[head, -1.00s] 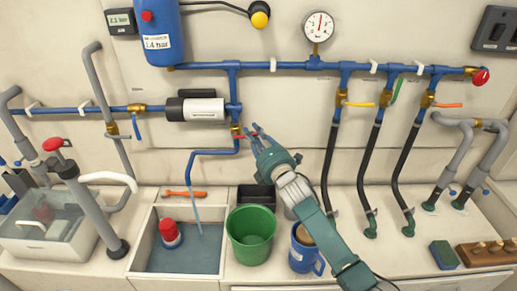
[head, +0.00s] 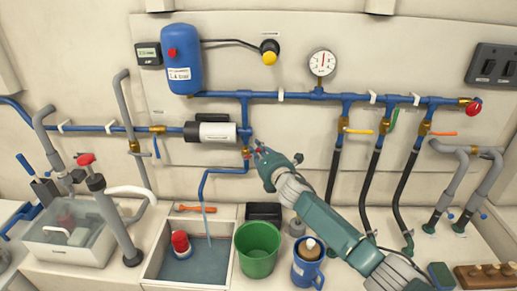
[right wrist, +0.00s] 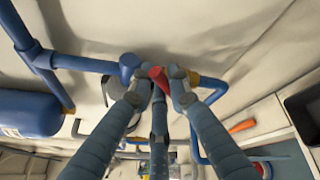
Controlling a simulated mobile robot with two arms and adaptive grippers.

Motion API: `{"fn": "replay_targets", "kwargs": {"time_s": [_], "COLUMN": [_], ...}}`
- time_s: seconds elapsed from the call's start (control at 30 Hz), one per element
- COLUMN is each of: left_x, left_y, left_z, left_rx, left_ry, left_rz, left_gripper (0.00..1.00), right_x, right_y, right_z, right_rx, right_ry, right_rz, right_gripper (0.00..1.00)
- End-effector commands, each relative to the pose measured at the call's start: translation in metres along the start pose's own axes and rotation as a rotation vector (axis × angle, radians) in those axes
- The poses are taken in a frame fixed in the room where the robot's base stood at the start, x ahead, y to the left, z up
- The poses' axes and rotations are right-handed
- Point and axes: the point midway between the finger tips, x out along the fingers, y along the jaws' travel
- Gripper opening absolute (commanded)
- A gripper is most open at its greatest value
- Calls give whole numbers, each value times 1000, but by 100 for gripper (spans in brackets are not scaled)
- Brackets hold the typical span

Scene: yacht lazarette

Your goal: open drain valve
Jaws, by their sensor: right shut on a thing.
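The drain valve (head: 246,153) is a small brass fitting with a red handle on the blue pipe below the white and black pump. My right gripper (head: 261,151) reaches it from the right and covers part of it. In the right wrist view the red handle (right wrist: 157,75) lies between the fingertips of my right gripper (right wrist: 158,82), which is shut on it. The blue drain pipe (head: 203,184) bends down to the sink basin. A thin pale blue length below its end reaches the basin; I cannot tell whether it is hose or water. My left gripper is out of view.
The sink basin (head: 147,265) holds a red and white float-like object. A green bucket (head: 258,250) and a blue mug (head: 307,268) stand right of it. An orange tool (head: 197,209) lies behind the basin. Black hoses hang right of my arm.

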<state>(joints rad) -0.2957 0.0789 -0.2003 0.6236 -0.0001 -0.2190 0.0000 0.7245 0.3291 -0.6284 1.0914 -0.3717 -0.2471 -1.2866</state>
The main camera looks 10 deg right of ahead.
Motion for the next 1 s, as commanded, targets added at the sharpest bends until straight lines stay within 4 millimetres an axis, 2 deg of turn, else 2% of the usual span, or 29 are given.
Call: {"fn": "replay_targets", "kwargs": {"time_s": [0.23,0.27,0.33,0.37,0.73,0.87,1.0], "left_x": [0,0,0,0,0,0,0], "left_y": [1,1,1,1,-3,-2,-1], "left_z": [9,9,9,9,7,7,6], "left_rx": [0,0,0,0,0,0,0], "left_ry": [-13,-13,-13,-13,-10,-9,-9], "left_rz": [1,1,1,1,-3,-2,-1], "left_gripper": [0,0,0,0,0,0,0], "right_x": [0,0,0,0,-3,-15,-36], "right_y": [-3,-3,-3,-3,-2,-2,-3], "right_z": [-1,-1,-1,-1,0,0,-1], "right_rx": [-2,-2,-2,-2,0,-1,-4], "right_ry": [0,0,0,1,0,0,1], "right_rz": [-5,-5,-5,-5,-3,-1,-2], "right_gripper": [0,19,33,36,36,36,36]}}
